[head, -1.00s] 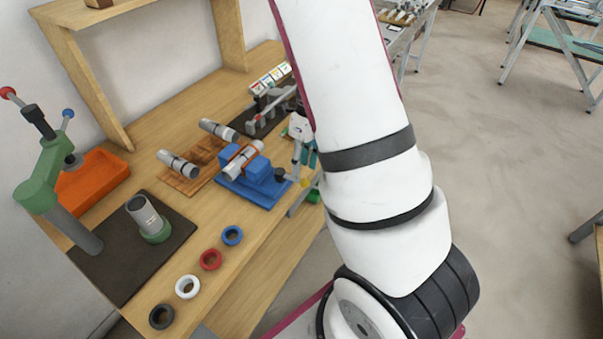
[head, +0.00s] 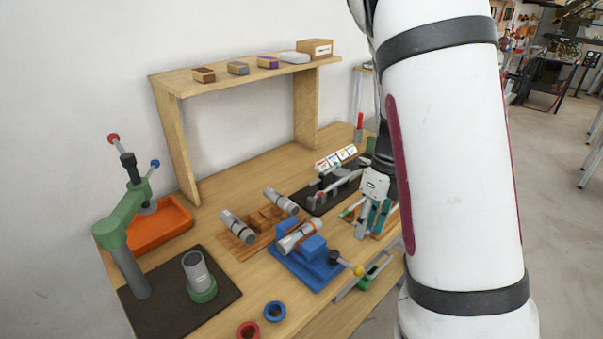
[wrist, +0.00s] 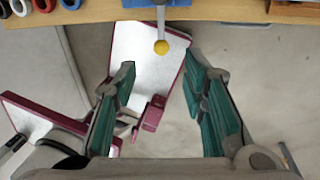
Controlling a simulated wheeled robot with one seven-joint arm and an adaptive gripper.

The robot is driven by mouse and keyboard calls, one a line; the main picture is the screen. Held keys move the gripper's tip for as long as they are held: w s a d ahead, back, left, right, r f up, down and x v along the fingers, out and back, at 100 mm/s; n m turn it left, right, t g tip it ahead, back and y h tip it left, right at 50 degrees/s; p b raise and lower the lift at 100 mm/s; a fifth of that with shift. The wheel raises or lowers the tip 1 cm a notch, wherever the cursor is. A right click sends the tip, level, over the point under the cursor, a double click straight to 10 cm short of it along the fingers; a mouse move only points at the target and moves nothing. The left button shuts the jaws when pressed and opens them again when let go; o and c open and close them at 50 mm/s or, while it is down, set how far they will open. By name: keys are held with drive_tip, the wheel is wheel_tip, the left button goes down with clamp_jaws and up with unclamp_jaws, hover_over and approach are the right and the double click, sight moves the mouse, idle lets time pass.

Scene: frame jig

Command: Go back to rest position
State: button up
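My gripper (head: 371,222) shows in the head view at the right end of the workbench, beside my white arm. In the wrist view my gripper (wrist: 168,85) has its two teal-padded fingers wide apart with nothing between them. Beyond the fingers are the floor and my own base. The blue jig (head: 308,270) stands on the bench to the left of my gripper, holding a grey tube with an orange band (head: 299,236). A lever with a yellow knob (head: 358,270) sticks out from the jig; the knob also shows in the wrist view (wrist: 161,47).
A green press (head: 121,232) stands at the left, near an orange tray (head: 160,228) and a grey cylinder (head: 195,270). Two grey tubes lie on a wooden rack (head: 258,233). Coloured rings (head: 274,311) lie near the front edge. A shelf (head: 250,75) rises behind.

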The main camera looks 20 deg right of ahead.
drive_tip(key=s+a+r+n+t, duration=0.2)
drive_tip(key=s+a+r+n, duration=0.1)
drive_tip(key=a+r+n, duration=0.9)
drive_tip(key=s+a+r+n+t+h, duration=0.1)
drive_tip(key=s+r+n, duration=0.3)
drive_tip(key=n, duration=0.6)
drive_tip(key=s+a+r+n+t+h, duration=0.1)
drive_tip(key=s+a+r+n+t, duration=0.2)
drive_tip(key=s+n, duration=0.3)
drive_tip(key=r+n, duration=0.1)
drive_tip(key=n, duration=0.3)
drive_tip(key=shift+s+a+n, duration=0.2)
drive_tip(key=shift+s+n, duration=0.1)
